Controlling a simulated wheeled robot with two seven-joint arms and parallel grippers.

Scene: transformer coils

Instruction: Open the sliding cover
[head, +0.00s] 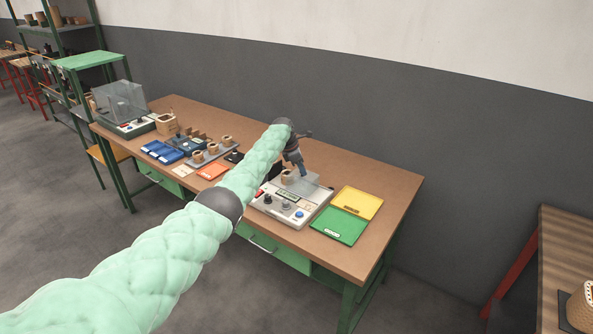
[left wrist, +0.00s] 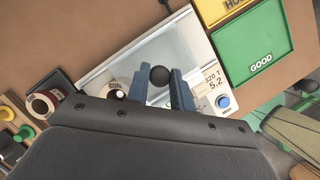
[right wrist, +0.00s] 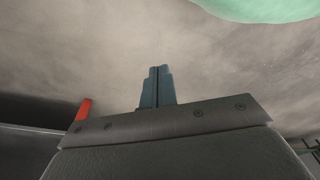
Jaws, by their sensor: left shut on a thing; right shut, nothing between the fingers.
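The white test device (head: 290,212) with a see-through cover (head: 318,192) stands on the right part of the table. My left gripper (head: 301,174) reaches down over the device. In the left wrist view, the fingers of my left gripper (left wrist: 160,82) are shut on a round black knob (left wrist: 160,75); the device's pale top (left wrist: 150,42) lies beneath. The cover's edges are hard to make out there. A coil (head: 287,177) stands beside the gripper at the device. My right gripper (right wrist: 156,72) is shut and empty, with blurred grey ground behind it, away from the device.
A green tray (head: 339,226) and a yellow tray (head: 357,202) lie right of the device. Several coils (head: 212,148), an orange tray (head: 213,171) and blue trays (head: 163,152) lie to the left. Another clear-covered device (head: 122,105) stands at the far left end.

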